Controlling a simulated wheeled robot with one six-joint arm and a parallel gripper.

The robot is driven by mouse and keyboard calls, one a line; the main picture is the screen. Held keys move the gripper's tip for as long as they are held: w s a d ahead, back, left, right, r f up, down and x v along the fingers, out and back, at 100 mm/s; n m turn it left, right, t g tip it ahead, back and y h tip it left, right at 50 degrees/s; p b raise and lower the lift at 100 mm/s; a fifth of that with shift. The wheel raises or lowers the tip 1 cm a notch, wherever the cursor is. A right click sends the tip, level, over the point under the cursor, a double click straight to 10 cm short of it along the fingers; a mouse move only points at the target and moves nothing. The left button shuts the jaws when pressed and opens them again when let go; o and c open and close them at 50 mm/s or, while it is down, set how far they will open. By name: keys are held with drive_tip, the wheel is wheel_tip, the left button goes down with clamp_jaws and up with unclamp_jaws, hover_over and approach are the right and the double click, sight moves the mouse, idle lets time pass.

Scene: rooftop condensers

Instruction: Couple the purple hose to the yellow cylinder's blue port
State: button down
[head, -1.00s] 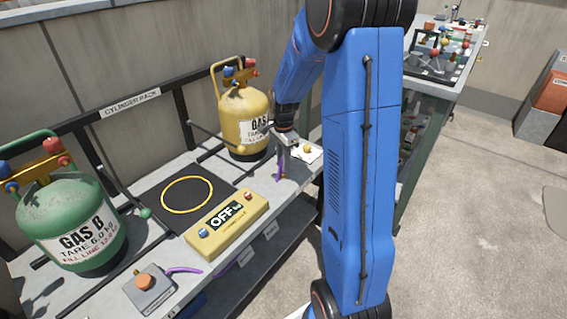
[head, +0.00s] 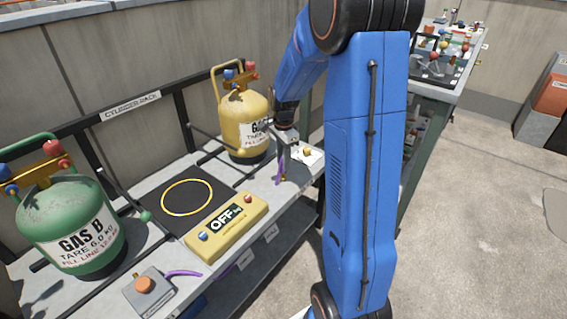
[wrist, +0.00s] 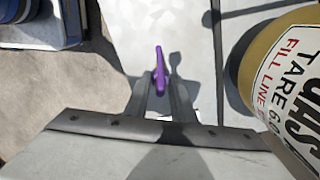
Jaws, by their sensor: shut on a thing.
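The yellow cylinder (head: 232,108) stands upright at the back of the bench, with a blue port (head: 229,75) and a red port beside it on its top. Its label side also shows at the right of the wrist view (wrist: 295,85). My gripper (wrist: 158,88) is shut on the purple hose (wrist: 158,66), whose end stands up between the fingertips. In the head view the hose (head: 280,172) hangs below my gripper, low at the cylinder's front right. The hose is apart from the blue port. My arm hides part of the bench.
The green cylinder (head: 75,222) stands front left. A black pad with a yellow ring (head: 165,203) and a yellow OFF box (head: 232,238) lie between. A black rack rail runs behind.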

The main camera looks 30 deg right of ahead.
drive_tip(key=shift+r, duration=1.35)
drive_tip(key=c, duration=2.1)
unclamp_jaws()
clamp_jaws()
